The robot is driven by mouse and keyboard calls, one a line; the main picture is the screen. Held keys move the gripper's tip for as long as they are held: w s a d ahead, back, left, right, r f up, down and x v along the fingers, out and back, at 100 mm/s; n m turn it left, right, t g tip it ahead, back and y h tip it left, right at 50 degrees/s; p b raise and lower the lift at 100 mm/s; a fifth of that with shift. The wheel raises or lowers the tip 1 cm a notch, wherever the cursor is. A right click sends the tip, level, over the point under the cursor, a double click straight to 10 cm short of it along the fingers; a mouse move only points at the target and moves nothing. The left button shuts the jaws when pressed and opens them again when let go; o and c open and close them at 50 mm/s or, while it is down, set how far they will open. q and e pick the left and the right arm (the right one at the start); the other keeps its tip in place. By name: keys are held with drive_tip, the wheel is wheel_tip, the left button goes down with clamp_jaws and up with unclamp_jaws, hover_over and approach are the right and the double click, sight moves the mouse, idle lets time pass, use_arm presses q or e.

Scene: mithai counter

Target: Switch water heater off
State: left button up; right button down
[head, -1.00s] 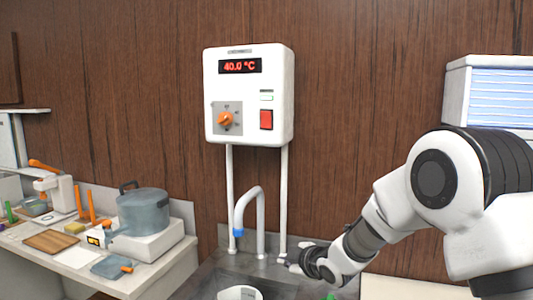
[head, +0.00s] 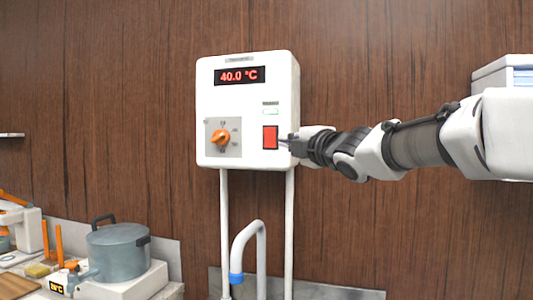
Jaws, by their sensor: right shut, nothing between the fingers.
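The white water heater (head: 248,95) hangs on the wood-panelled wall. Its red display (head: 240,75) reads 40.0 °C. An orange knob (head: 220,138) sits at its lower left, and a red rocker switch (head: 270,137) at its lower right. The small indicator above the switch (head: 270,112) shows no green now. My right gripper (head: 286,141) is shut and empty, its tips at the right edge of the red switch. I cannot tell whether they touch it. My left gripper is not in view.
Two white pipes run down from the heater, with a tap (head: 249,250) between them. A grey pot (head: 118,252) stands on a white block at the lower left, beside small counter items. A white cabinet stands at the right edge.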

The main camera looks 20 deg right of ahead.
drive_tip(key=s, duration=0.1)
drive_tip(key=p, duration=0.6)
approach(265, 132)
drive_tip(key=w+a, duration=0.3)
drive_tip(key=shift+w+d+r+p, duration=0.2)
drive_tip(key=shift+w+d+p, duration=0.1)
drive_tip(key=shift+w+p, duration=0.3)
drive_tip(key=shift+w+d+r+p, duration=0.2)
drive_tip(key=shift+w+d+p, duration=0.05)
drive_tip(key=shift+w+p, duration=0.3)
drive_tip(key=shift+w+d, duration=0.25)
drive_tip(key=shift+d, duration=0.05)
drive_tip(key=shift+w+d+f, duration=0.1)
drive_tip(key=shift+d+f, duration=0.1)
drive_tip(key=shift+d, duration=0.05)
drive_tip(key=shift+a, duration=0.1)
drive_tip(key=shift+a, duration=0.1)
